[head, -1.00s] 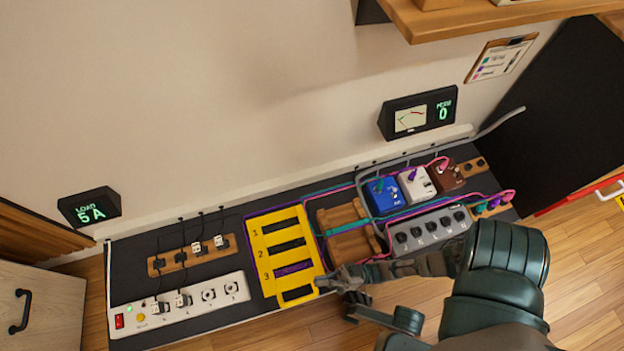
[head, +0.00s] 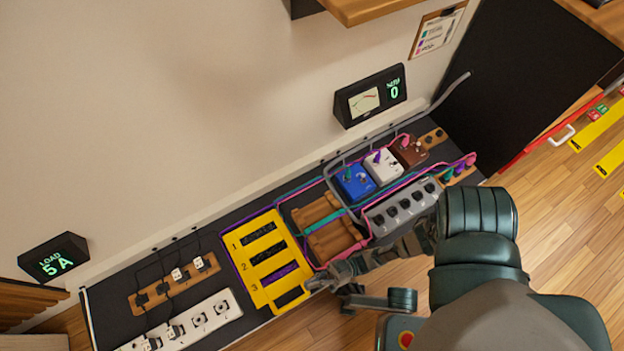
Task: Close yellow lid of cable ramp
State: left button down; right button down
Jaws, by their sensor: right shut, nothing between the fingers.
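The yellow lid (head: 266,258) of the cable ramp, with dark slots and the numbers 1, 2 and 3, lies on the dark board left of the wooden block. A purple cable shows in the slot at number 3. I cannot tell from this angle whether the lid lies fully flat. My right gripper (head: 318,284) is shut and empty at the lid's lower right edge; I cannot tell whether it touches. My left gripper is not in view.
A wooden block (head: 325,229) with teal and pink cables is just right of the lid. Pedals (head: 355,183) and a grey knob strip (head: 403,206) stand further right. A white power strip (head: 188,324) and a wooden socket strip (head: 175,284) lie left. A shelf (head: 375,8) overhangs above.

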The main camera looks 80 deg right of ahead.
notch_tip(320, 180, up, 9)
jog(key=shift+r, duration=0.2)
dwell(0.3)
jog(key=shift+w, duration=0.1)
